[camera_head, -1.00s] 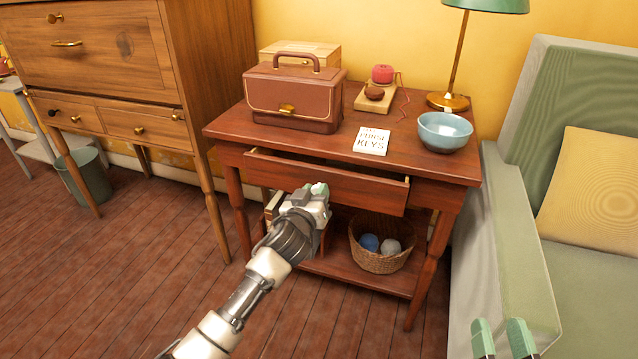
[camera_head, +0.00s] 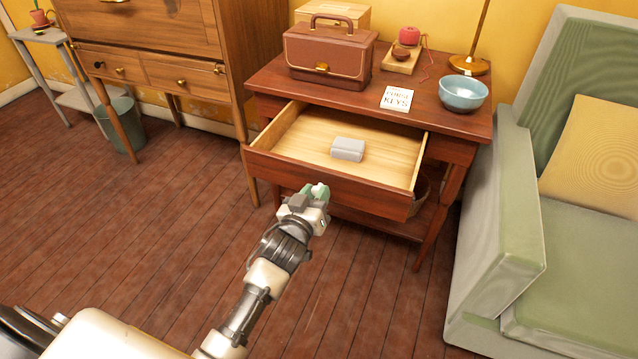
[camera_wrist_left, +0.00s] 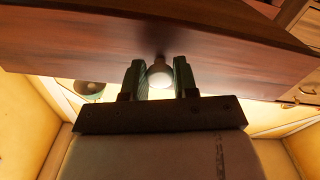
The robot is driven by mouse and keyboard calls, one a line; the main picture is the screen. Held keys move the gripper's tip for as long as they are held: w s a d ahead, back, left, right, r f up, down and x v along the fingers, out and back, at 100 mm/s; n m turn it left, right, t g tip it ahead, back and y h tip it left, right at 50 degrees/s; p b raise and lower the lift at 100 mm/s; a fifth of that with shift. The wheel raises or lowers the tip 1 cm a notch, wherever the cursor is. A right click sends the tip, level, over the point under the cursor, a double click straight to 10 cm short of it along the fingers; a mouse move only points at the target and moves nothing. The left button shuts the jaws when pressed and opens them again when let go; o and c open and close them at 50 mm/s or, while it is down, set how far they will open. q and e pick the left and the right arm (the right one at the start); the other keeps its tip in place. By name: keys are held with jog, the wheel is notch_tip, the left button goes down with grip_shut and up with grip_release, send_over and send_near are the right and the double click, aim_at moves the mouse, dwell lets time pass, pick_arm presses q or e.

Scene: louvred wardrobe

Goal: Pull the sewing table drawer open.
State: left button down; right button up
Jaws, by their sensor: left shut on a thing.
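The sewing table (camera_head: 440,115) is dark reddish wood, and its drawer (camera_head: 335,187) stands well out from the frame. The drawer's pale wooden inside shows, with a small grey box (camera_head: 348,149) lying in it. My left gripper (camera_head: 316,192) is at the middle of the drawer front. In the left wrist view, its two green fingertips (camera_wrist_left: 159,78) are closed about a round, light metal knob (camera_wrist_left: 160,75) on the drawer front. In the head view the gripper hides the knob. My right gripper is not in view.
On the tabletop are a brown case (camera_head: 328,55), a white card (camera_head: 397,98), a blue bowl (camera_head: 463,92) and a lamp base (camera_head: 469,65). A green armchair (camera_head: 500,230) stands close on the right. The wooden floor (camera_head: 130,230) before the table is clear.

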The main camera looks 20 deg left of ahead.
pick_arm(q)
jog(key=shift+s, duration=0.55)
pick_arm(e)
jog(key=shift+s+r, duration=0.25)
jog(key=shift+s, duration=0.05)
pick_arm(q)
jog(key=c, duration=0.9)
grip_release()
jog(key=shift+o, duration=0.2)
jog(key=shift+s, duration=0.1)
jog(key=s+p, duration=0.2)
jog(key=s, duration=0.8)
jog(key=shift+s+a, duration=0.2)
jog(key=shift+s, duration=0.1)
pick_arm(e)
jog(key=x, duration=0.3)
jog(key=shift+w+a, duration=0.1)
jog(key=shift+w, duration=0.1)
